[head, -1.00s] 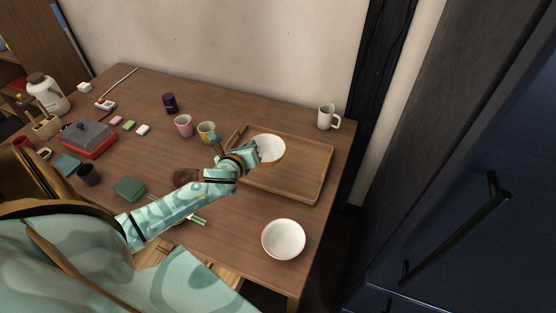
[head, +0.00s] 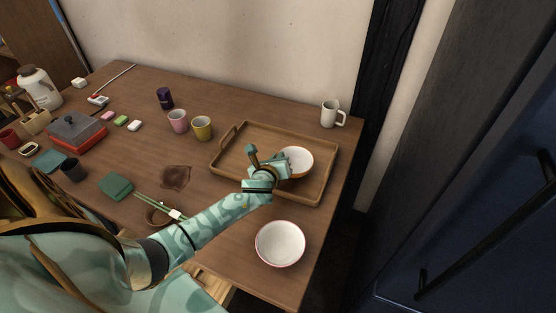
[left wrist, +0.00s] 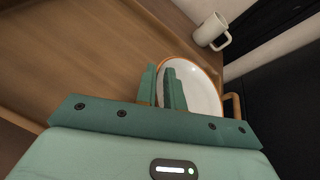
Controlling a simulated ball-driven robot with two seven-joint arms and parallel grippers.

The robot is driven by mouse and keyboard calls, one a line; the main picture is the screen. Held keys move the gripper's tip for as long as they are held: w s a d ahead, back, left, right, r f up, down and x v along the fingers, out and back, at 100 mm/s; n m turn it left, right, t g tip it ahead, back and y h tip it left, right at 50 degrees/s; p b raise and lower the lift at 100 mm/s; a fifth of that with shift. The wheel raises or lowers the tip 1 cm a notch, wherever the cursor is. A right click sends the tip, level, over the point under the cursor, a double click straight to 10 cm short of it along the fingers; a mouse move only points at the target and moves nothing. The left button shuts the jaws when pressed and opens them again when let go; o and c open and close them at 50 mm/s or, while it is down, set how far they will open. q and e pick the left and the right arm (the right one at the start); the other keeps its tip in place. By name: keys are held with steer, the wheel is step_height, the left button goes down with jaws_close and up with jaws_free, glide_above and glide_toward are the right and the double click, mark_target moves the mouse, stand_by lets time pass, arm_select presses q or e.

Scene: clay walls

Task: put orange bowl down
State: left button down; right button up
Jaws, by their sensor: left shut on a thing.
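The orange bowl (head: 298,161), white inside with an orange-brown rim, is at the right part of the wooden tray (head: 231,161). My left gripper (head: 284,164) is shut on its near-left rim. In the left wrist view the two green fingers (left wrist: 166,87) pinch the wall of the bowl (left wrist: 204,92). I cannot tell whether the bowl's base touches the tray floor. My right gripper is not in view.
A white bowl with a red rim (head: 280,244) stands near the table's front right edge. A white mug (head: 331,114) is behind the tray. Yellow (head: 202,128) and pink (head: 178,121) cups stand left of it. The tray's left half is empty.

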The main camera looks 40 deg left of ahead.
arm_select(q)
steer(key=shift+f, duration=0.1)
steer(key=c, duration=1.5)
jaws_free()
steer(key=shift+r, duration=0.25)
steer(key=p+v, duration=0.4)
steer(key=v, duration=0.8)
steer(key=shift+f, duration=0.1)
